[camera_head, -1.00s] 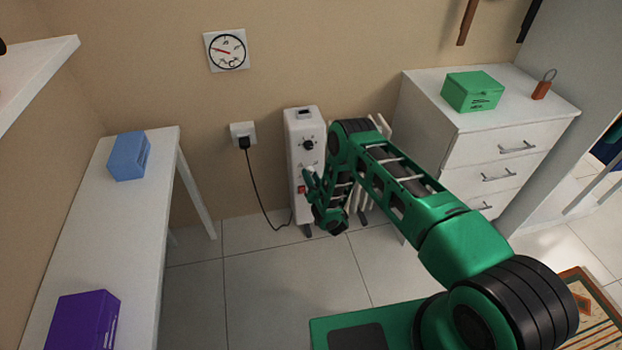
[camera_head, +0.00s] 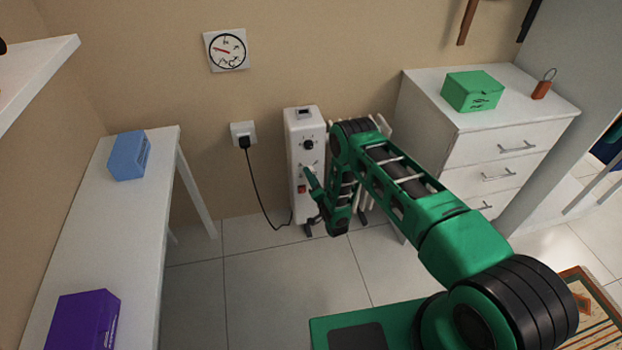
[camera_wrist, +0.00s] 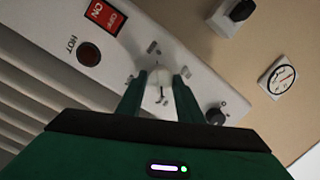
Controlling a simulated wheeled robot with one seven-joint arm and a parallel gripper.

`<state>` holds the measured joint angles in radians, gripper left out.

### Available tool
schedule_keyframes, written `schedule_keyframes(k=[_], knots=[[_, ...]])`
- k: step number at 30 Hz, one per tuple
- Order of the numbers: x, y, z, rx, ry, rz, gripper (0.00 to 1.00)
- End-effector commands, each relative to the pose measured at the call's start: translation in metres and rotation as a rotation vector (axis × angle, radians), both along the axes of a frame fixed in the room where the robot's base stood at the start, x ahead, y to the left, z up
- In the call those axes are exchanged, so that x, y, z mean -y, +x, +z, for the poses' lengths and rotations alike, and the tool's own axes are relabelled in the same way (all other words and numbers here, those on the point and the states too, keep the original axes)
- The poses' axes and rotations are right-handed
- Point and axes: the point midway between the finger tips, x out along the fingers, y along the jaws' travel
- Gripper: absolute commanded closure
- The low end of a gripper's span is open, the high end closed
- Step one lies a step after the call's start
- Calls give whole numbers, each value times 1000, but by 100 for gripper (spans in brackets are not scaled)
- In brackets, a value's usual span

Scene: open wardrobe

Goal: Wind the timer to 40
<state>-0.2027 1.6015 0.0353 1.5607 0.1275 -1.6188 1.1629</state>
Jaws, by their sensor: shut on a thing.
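The white heater (camera_head: 296,133) stands against the wall. Its front carries a black knob (camera_head: 308,145) and, below it, a pale knob with scale marks around it. The pale knob (camera_wrist: 158,90) sits between my fingers in the wrist view. The scale is too small to read, and so is the knob's setting. My gripper (camera_wrist: 159,80) is shut on this pale knob; it also shows in the head view (camera_head: 310,172), in front of the heater's panel. The black knob is also to the right in the wrist view (camera_wrist: 215,114).
A red ON/OFF switch (camera_wrist: 104,17) and a round HOT lamp (camera_wrist: 89,54) are on the panel. A plug (camera_head: 244,141) with a black cord is left of the heater. A white drawer unit (camera_head: 440,125) stands close on the right; a white table (camera_head: 95,230) is at left.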

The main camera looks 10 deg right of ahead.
Motion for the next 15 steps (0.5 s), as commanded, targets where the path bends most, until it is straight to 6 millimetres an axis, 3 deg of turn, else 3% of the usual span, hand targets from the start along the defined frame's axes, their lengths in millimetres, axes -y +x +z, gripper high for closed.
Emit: schedule_keyframes(k=[7,8,9,10,15], knots=[[2,-3,-4,-9,-4,-1,90],[2,-3,-4,-9,-4,-1,62],[2,-3,-4,-9,-4,-2,53],[2,-3,-4,-8,-4,-1,49],[1,-2,-3,-5,-3,-1,49]])
